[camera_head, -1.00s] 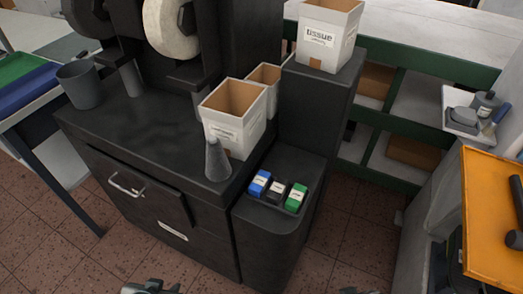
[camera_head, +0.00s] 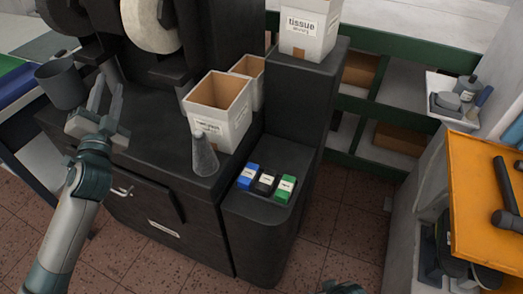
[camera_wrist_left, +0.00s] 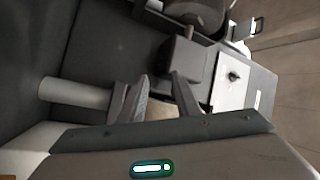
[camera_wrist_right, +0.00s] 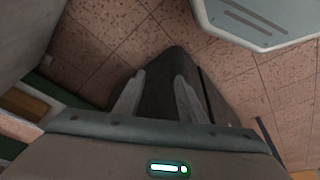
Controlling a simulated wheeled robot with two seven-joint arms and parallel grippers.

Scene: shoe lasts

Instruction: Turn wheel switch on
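A row of small blocks sits on the low front ledge of the dark machine (camera_head: 130,150): a blue block (camera_head: 248,175), a black block (camera_head: 265,183) and a green block (camera_head: 285,188), each with a pale label. I cannot tell which part is the wheel switch. A big pale wheel (camera_head: 150,22) is on the machine's upper part. In the left wrist view, a light panel carries a small dark knob (camera_wrist_left: 233,76). My left gripper (camera_head: 107,92) is open and empty above the machine's left top, well left of the blocks. My right gripper (camera_wrist_right: 159,82) is open and empty over the floor.
A grey cup (camera_head: 61,84) is close left of my left gripper. A tissue box (camera_head: 308,30) stands higher. An orange board with a hammer (camera_head: 507,200) is at right.

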